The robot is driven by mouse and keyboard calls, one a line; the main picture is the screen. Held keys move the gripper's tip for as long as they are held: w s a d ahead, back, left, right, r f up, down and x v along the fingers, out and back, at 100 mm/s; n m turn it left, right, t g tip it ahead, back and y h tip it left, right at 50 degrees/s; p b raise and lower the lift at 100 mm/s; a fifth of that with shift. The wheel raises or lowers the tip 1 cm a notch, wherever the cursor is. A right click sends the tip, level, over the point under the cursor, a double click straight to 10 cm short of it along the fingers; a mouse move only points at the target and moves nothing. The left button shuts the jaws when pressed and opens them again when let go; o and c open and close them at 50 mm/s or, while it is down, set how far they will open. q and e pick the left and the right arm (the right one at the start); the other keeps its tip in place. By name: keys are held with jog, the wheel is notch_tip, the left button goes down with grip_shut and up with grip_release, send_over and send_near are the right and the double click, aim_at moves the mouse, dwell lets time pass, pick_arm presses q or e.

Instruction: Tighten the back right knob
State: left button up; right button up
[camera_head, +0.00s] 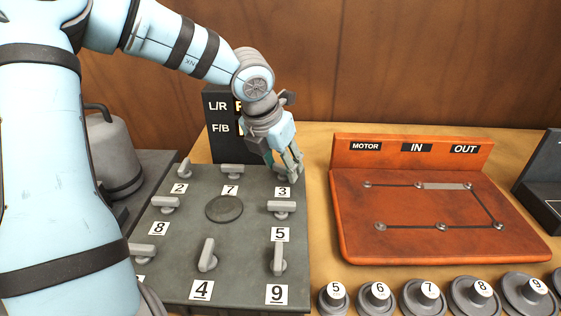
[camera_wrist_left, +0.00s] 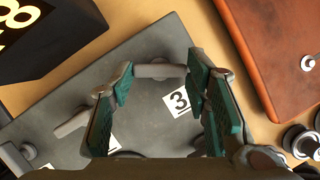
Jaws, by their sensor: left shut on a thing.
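The grey control panel (camera_head: 175,275) carries several grey bar knobs with number labels. The back right knob (camera_wrist_left: 160,70) is beside the label 3 (camera_wrist_left: 178,102) and sits at the panel's far right corner. My left gripper (camera_head: 287,168) reaches down over this knob from behind and hides much of it in the head view. In the left wrist view its two green-padded fingers stand at the two ends of the knob's bar, shut on it. The bar lies roughly crosswise between them. My right gripper is not in view.
A black display (camera_head: 221,125) marked L/R and F/B stands behind the panel, partly covered by my arm. An orange-red board (camera_head: 400,215) stands to the right, with several numbered weights (camera_head: 428,298) in front.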

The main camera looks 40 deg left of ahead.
pick_arm(q)
jog(key=shift+a+r+m+h+p, duration=0.1)
jog(key=shift+m+h+p, duration=0.2)
jog(key=shift+m+p, duration=0.45)
jog(key=shift+m+h+p, duration=0.4)
jog(key=shift+m+p, duration=0.1)
jog(key=shift+m, duration=0.45)
jog(key=m+p, duration=0.1)
jog(key=m+h+p, duration=0.1)
jog(key=m+p, duration=0.1)
jog(key=shift+a+r+m+p, duration=0.1)
jog(key=shift+a+m+p, duration=0.1)
jog(key=shift+m+p, duration=0.1)
jog(key=shift+a+m+g+h+p, duration=0.1)
jog(key=shift+m+g+h+p, duration=0.4)
jog(key=shift+m, duration=0.4)
jog(key=shift+w+f+m, duration=0.1)
jog(key=shift+f+m, duration=0.1)
jog(key=shift+m, duration=0.5)
jog(key=shift+m+g+h, duration=0.3)
jog(key=shift+m, duration=0.5)
